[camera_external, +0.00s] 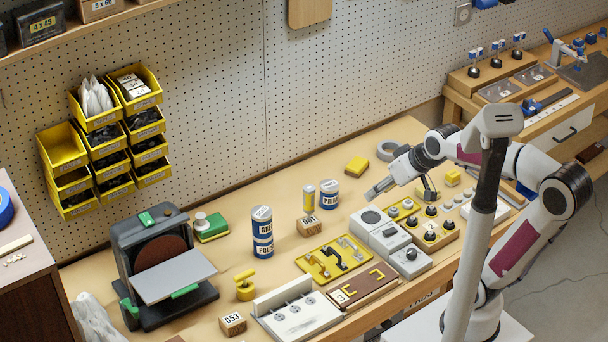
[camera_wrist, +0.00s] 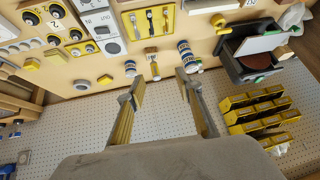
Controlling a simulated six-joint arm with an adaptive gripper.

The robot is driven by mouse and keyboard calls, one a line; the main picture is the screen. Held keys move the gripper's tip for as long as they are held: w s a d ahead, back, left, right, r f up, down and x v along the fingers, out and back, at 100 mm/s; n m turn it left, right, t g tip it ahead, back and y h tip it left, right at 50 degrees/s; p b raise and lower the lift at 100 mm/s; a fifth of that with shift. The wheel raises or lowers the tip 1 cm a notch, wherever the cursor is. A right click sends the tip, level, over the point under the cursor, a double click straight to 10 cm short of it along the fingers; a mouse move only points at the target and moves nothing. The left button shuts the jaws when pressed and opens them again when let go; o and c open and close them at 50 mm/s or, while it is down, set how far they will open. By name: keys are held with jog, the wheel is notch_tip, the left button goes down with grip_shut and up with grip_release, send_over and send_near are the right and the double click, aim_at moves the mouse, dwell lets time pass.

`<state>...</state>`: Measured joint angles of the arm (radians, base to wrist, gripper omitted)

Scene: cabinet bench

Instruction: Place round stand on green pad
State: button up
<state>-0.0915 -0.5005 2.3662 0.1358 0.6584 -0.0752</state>
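The green pad (camera_external: 213,233), with a yellow layer, lies near the wall just right of the disc sander. A small pale round piece (camera_external: 201,221) with a knob sits on or against its left edge; it looks like the round stand, but contact is unclear.
The disc sander (camera_external: 165,260) borders the pad on the left. Yellow bins (camera_external: 110,140) hang above. A yellow knobbed piece (camera_external: 245,286) stands nearer the front.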

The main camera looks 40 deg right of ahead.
jog(key=s+d+f, duration=0.1)
jog(key=s+d, duration=0.1)
jog(key=s, duration=0.3)
jog(key=s+d+f+m+g+h, duration=0.1)
jog(key=s+d+f, duration=0.1)
jog(key=s, duration=0.3)
jog(key=shift+s+d+h, duration=0.3)
jog(key=shift+d, duration=0.3)
dwell(0.4)
